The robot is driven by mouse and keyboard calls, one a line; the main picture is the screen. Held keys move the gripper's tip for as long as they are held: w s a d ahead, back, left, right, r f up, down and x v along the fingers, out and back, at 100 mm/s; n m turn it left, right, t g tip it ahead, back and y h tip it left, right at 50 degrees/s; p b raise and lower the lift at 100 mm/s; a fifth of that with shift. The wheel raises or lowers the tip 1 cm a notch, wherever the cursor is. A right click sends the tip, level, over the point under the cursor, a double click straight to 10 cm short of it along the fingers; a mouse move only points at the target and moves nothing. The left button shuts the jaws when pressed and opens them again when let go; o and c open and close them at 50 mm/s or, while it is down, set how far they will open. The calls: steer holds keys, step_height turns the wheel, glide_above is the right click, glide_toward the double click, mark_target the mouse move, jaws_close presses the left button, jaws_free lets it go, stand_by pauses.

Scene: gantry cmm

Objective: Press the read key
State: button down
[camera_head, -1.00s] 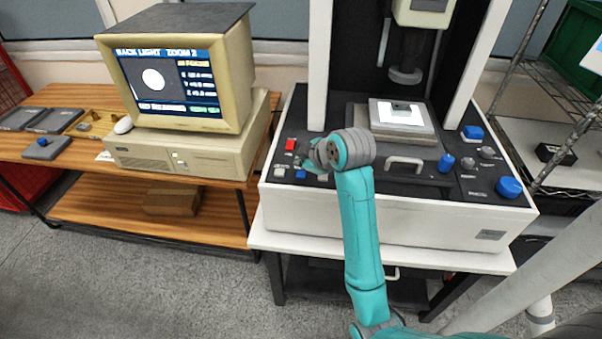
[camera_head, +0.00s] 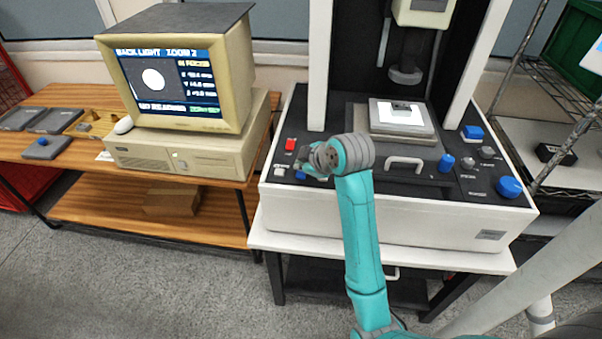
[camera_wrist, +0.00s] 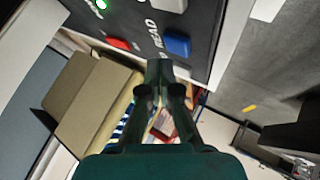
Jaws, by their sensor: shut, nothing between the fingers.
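The control panel (camera_head: 330,187) of the measuring machine carries the keys at its front left. In the wrist view the word READ stands beside a blue key (camera_wrist: 178,45), with a red key (camera_wrist: 118,43) to its left. In the head view a blue key (camera_head: 300,174) also shows just under my gripper (camera_head: 303,158). My gripper (camera_wrist: 160,68) is shut and empty. Its fingertips appear just below and left of the blue key in the wrist view. I cannot tell whether they touch the panel.
A monitor (camera_head: 180,80) on a beige computer (camera_head: 190,150) shows a white disc and text. The machine's stage (camera_head: 404,128) holds a small part, with a handle (camera_head: 403,162) in front. More blue knobs (camera_head: 509,187) are at the right of the panel.

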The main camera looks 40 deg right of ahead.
mark_target(302, 175)
stand_by(0.7)
steer(key=shift+f, duration=0.4)
steer(key=shift+f, duration=0.4)
stand_by(0.6)
steer(key=shift+r, duration=0.85)
steer(key=shift+r, duration=2.5)
